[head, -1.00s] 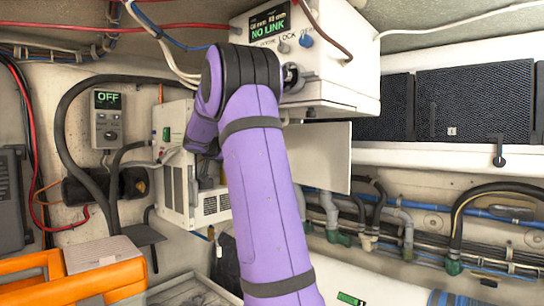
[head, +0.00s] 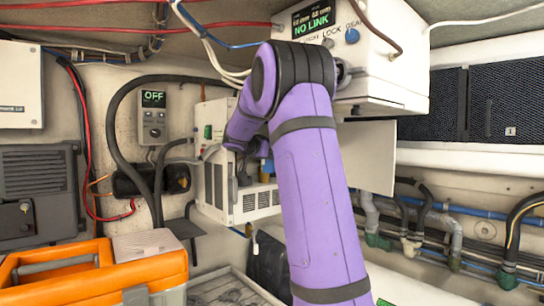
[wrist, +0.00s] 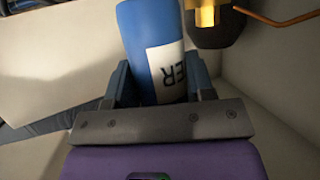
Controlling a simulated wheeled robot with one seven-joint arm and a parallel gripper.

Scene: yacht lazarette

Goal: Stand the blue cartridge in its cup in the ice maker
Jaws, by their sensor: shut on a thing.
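The blue cartridge (wrist: 140,35), with a white label and dark letters, stands between the fingers of my gripper (wrist: 160,85) in the wrist view. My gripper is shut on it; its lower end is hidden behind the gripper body. In the head view the white ice maker (head: 208,190), with a vent grille on its front, stands left of my purple arm. My arm reaches to its front, and a small blue patch, probably the cartridge (head: 267,168), shows there. The gripper is mostly hidden behind my arm in that view. I cannot make out the cup.
A brass fitting (wrist: 205,14) and a copper tube (wrist: 275,20) are close right of the cartridge in the wrist view. A white control box (head: 385,85) hangs above my arm. A pale panel (head: 375,155) stands to the right. An orange toolbox (head: 150,265) is at lower left.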

